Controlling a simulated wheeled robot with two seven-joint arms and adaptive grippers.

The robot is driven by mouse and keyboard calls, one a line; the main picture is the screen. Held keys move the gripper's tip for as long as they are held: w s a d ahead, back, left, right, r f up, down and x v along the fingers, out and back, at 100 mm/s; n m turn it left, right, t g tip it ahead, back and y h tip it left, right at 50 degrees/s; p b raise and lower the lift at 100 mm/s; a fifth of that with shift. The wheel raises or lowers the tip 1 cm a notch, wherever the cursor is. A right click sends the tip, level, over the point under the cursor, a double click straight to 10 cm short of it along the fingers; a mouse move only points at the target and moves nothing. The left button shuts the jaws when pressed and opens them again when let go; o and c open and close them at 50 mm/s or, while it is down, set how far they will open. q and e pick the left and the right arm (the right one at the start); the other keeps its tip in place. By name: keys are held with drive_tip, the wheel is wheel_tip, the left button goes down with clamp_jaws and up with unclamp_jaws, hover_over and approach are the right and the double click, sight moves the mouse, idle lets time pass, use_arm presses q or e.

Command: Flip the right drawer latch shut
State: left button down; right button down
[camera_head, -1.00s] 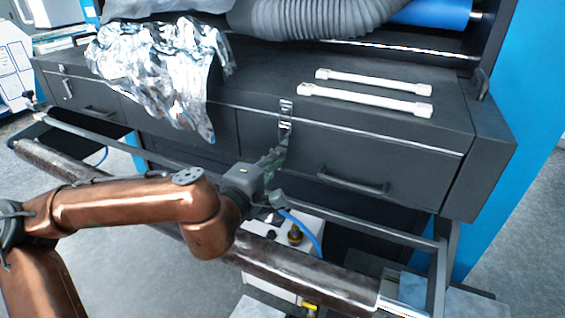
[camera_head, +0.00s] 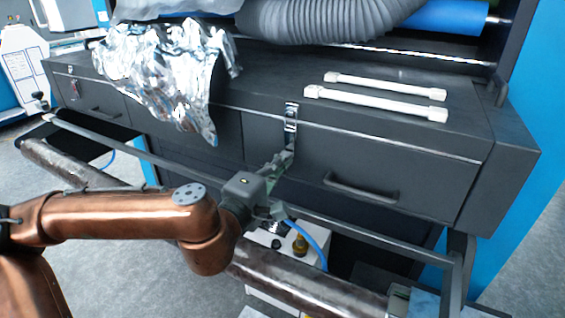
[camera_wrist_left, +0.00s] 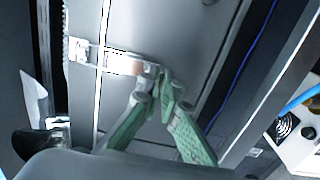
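The right drawer latch (camera_head: 291,115) is a bright metal clasp on the front top edge of the dark cabinet, left of the right drawer's handle (camera_head: 361,188). It also shows in the left wrist view (camera_wrist_left: 122,62) as a metal strip across the lid seam. My left gripper (camera_head: 287,152) is at the latch's lower end, with its green-grey fingers pointing up at it. In the left wrist view its fingertips (camera_wrist_left: 160,80) come together beside the latch's end. They look shut; whether they touch the latch is hard to tell. My right gripper is not in view.
Two white bars (camera_head: 380,95) lie on the cabinet top, and crumpled foil (camera_head: 165,75) hangs over its front. A grey rail (camera_head: 350,232) and a dark roller (camera_head: 300,288) run below the drawers. A grey corrugated hose (camera_head: 330,18) lies behind.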

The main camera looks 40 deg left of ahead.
use_arm(q)
drive_tip(key=c, duration=2.4)
unclamp_jaws()
drive_tip(key=shift+s, duration=0.1)
drive_tip(key=v, duration=0.7)
drive_tip(key=shift+s+d+f, duration=0.1)
drive_tip(key=shift+s, duration=0.05)
